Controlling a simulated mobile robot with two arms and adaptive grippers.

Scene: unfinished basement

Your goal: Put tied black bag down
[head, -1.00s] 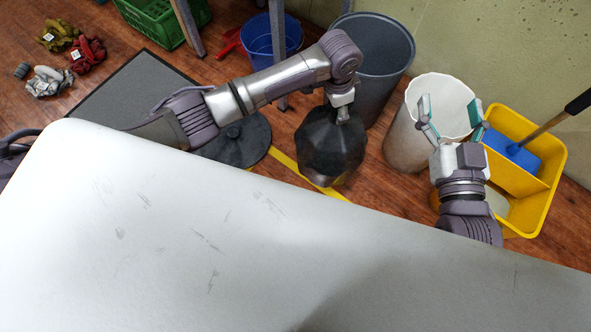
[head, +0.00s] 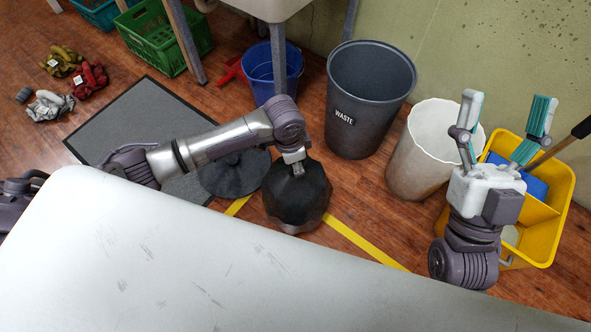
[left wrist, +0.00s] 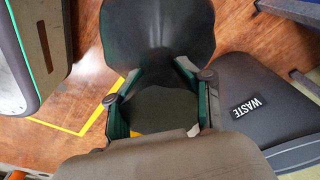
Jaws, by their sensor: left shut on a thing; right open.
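The tied black bag (head: 297,198) hangs upright, its neck in my left gripper (head: 292,158), which is shut on it. The bag is over or on the wood floor in front of the waste bin; I cannot tell whether its bottom touches. In the left wrist view the dark bag (left wrist: 155,35) extends away from the left gripper's fingers (left wrist: 160,108). My right gripper (head: 505,118) is open and empty, over the area of the white bin and yellow bucket.
A grey waste bin (head: 370,95) and a white bin (head: 415,160) stand behind the bag. A dark round disc (head: 232,178) lies left of it, by a grey mat (head: 125,115). A yellow mop bucket (head: 550,215) stands right. My white body surface fills the foreground.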

